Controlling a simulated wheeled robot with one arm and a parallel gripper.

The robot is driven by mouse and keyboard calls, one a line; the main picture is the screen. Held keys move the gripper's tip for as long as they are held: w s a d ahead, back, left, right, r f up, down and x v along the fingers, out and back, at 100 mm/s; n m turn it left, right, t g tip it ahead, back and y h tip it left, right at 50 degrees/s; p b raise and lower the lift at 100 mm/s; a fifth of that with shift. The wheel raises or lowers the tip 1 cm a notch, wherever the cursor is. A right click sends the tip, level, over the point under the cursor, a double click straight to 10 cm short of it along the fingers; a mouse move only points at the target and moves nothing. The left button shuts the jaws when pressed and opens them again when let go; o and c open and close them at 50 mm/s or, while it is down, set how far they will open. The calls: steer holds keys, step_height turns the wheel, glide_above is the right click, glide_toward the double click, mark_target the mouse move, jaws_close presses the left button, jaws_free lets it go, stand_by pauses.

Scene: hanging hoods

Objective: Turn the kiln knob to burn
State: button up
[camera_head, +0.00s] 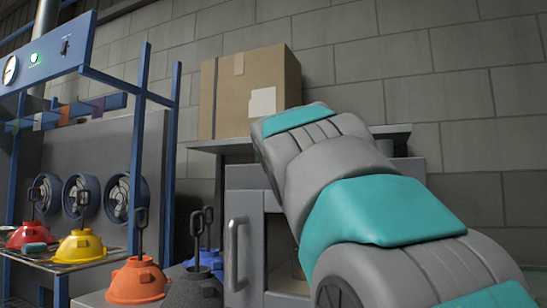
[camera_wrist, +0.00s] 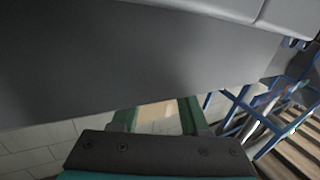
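I cannot make out a kiln knob in either view. A grey cabinet (camera_head: 245,205) with a vertical door handle stands behind my arm in the head view; it may be the kiln. My arm covers its right part. My gripper is hidden in the head view. In the wrist view my gripper (camera_wrist: 157,110) shows two green fingers set apart, with only a tan and pale background between them. A large grey surface (camera_wrist: 130,65) fills the upper part of the wrist view, close to the fingers; I cannot tell whether they touch it.
A cardboard box (camera_head: 240,92) sits on a shelf (camera_head: 225,144) above the cabinet. At left, a blue frame (camera_head: 170,150) carries a panel (camera_head: 50,52) with a gauge, green light and switch. Red (camera_head: 32,232), yellow (camera_head: 82,246), orange (camera_head: 138,280) and dark (camera_head: 193,290) hoods stand low.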

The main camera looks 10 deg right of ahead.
jaws_close()
